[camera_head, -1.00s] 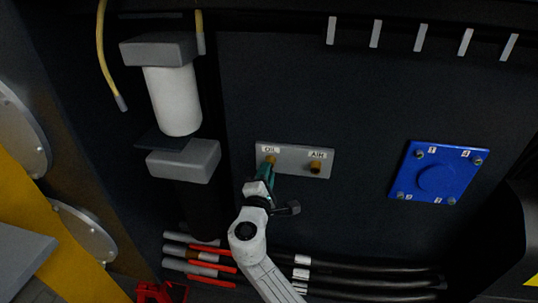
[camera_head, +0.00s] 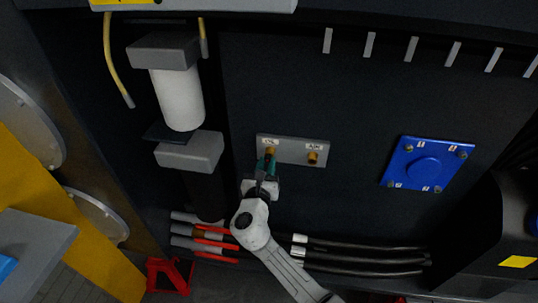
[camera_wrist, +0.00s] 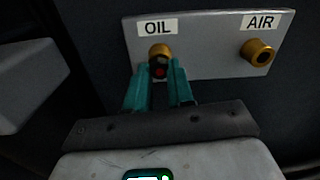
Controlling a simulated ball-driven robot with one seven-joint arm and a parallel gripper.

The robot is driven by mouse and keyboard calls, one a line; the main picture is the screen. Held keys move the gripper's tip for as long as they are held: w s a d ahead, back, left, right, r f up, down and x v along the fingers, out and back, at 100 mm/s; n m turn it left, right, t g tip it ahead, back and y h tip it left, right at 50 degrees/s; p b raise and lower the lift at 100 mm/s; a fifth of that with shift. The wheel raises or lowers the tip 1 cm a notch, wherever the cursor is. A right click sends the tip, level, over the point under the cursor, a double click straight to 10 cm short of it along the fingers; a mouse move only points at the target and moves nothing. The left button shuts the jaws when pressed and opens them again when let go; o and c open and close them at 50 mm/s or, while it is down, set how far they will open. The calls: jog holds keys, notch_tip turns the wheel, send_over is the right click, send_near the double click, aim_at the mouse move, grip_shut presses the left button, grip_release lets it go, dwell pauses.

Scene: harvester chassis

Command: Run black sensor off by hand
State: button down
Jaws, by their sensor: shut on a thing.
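In the head view my gripper (camera_head: 267,167) reaches up to the OIL port from below and hides the sensor. The brass AIR port (camera_wrist: 257,52) to the right is empty. I cannot tell how far the sensor is seated in the port.
A blue cover plate (camera_head: 427,164) with corner bolts is to the right. A white filter cylinder (camera_head: 178,98) between grey blocks is to the left. Black hoses (camera_head: 365,258) and red-marked pipes (camera_head: 215,243) run below. The dark panel around the ports is clear.

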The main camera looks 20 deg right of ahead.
jog(key=c, duration=1.3)
grip_release()
jog(key=shift+s+a+f, duration=0.1)
jog(key=shift+s+f, duration=0.05)
jog(key=shift+f, duration=0.05)
jog(key=o, duration=0.4)
jog(key=shift+r, duration=0.15)
jog(key=shift+c, duration=1.1)
jog(key=shift+v, duration=0.95)
